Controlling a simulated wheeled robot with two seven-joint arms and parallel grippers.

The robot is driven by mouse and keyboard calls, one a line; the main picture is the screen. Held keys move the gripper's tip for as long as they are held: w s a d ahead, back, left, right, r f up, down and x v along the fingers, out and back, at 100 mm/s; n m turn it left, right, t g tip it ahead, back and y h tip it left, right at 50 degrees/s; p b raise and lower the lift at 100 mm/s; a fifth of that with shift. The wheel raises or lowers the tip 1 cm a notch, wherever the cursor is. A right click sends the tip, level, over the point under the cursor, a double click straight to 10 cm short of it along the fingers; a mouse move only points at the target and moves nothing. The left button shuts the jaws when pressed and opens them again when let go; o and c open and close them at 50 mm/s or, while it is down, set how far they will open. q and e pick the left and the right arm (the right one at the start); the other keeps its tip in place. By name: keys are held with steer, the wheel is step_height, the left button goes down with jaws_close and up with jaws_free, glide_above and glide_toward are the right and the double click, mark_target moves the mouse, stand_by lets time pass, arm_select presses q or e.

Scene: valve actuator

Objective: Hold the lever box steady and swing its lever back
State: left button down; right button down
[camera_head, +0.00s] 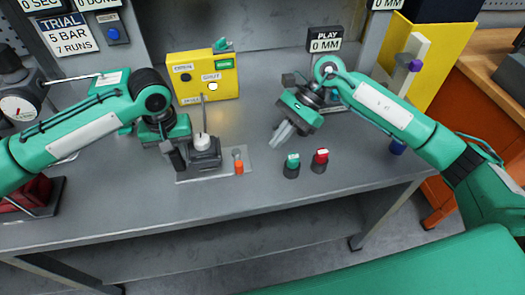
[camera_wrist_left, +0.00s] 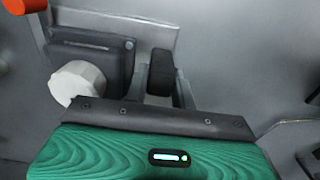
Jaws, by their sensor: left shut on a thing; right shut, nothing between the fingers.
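The lever box (camera_head: 206,160) is a dark grey block on a light plate at the front left of the bench. A white hub (camera_head: 202,142) sits on it, and a thin lever (camera_head: 203,113) rises from the hub toward the yellow panel. My left gripper (camera_head: 176,157) is at the box's left side, shut on a black block beside it that looks like its grip. In the left wrist view the black block (camera_wrist_left: 161,72) is between the fingers; the box (camera_wrist_left: 95,60) and white hub (camera_wrist_left: 78,83) are next to it. My right gripper (camera_head: 281,133) is shut and empty, right of the box, apart from the lever.
A yellow panel (camera_head: 203,77) with OPEN and SHUT labels stands behind the box. An orange-tipped piece (camera_head: 239,166) is on the plate's right. A teal knob (camera_head: 292,166) and red knob (camera_head: 320,161) stand right of it. Bench between lever and right gripper is clear.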

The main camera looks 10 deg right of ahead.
arm_select(q)
steer(key=shift+f, duration=0.2)
arm_select(e)
steer(key=v, duration=0.5)
steer(key=shift+s+d, duration=0.2)
